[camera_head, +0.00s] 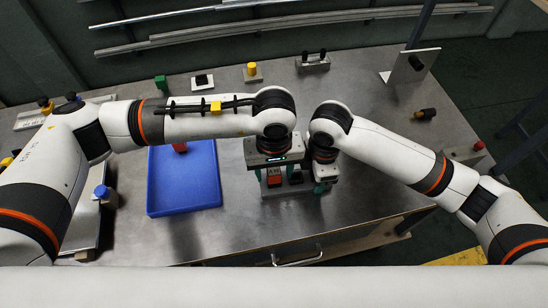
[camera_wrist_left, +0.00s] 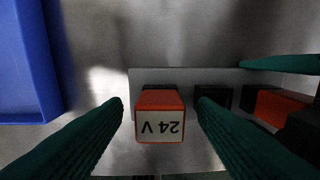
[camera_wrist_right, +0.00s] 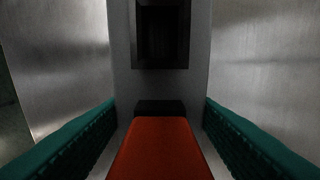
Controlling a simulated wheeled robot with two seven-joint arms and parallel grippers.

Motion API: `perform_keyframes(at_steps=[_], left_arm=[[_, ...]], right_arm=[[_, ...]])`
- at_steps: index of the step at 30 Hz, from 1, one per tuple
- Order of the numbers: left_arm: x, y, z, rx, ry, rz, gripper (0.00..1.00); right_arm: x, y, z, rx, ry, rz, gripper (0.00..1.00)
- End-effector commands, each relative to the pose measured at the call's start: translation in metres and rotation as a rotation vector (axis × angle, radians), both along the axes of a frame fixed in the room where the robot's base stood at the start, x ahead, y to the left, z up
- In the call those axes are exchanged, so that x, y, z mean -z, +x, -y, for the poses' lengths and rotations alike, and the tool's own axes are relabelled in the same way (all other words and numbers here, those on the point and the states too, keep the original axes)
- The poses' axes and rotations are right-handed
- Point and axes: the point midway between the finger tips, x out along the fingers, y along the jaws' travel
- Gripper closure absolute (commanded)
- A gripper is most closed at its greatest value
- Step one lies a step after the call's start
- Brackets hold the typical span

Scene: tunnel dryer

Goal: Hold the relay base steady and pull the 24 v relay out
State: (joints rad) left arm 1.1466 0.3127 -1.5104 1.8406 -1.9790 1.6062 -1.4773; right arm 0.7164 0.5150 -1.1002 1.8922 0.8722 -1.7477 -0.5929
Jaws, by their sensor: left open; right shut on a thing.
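The 24 V relay (camera_wrist_left: 160,116), an orange block with a white label reading "24 V" upside down, sits at the left end of the grey relay base (camera_wrist_left: 140,78). My left gripper (camera_wrist_left: 160,112) is open, one finger on each side of this relay with gaps. In the head view it (camera_head: 274,180) points down over the base (camera_head: 290,192). A black empty-looking socket (camera_wrist_left: 212,97) is mid-base. A second orange relay (camera_wrist_left: 278,105) sits at the right end. My right gripper (camera_wrist_right: 160,130) is shut on the base, fingers along its two long sides, around that second relay.
A blue tray (camera_head: 154,182) with a red piece (camera_head: 180,147) in it lies to the left. Several small parts stand at the back, including a yellow-topped one (camera_head: 251,70). A dark-handled piece (camera_head: 425,114) lies at right. The table front is mostly clear.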

Motion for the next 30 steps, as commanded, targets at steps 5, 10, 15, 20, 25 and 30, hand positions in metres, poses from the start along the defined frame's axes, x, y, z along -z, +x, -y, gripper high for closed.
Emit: perform_keyframes(at_steps=[5,10,15,20,25,30], left_arm=[[0.0061,-0.0001,0.0001,0.0,0.0,0.0,0.47],[0.0062,-0.0002,0.0001,0.0,0.0,0.0,0.47],[0.006,-0.0002,0.0001,0.0,0.0,0.0,0.69],[0.0059,-0.0002,0.0001,0.0,0.0,0.0,0.95],[0.0058,-0.0001,0.0001,0.0,0.0,0.0,0.98],[0.0056,-0.0001,0.0001,0.0,0.0,0.0,1.0]], right_arm=[[-0.0006,0.0003,-0.0002,0.0,0.001,0.001,0.74],[-0.0006,0.0003,-0.0002,0.0,0.001,0.001,0.74],[-0.0006,0.0003,-0.0002,0.0,0.001,0.001,0.74],[-0.0006,0.0003,-0.0002,0.0,0.001,0.001,0.74],[-0.0006,0.0003,-0.0002,0.0,0.001,0.001,0.74],[-0.0005,0.0003,-0.0002,0.0,0.001,0.001,0.74]])
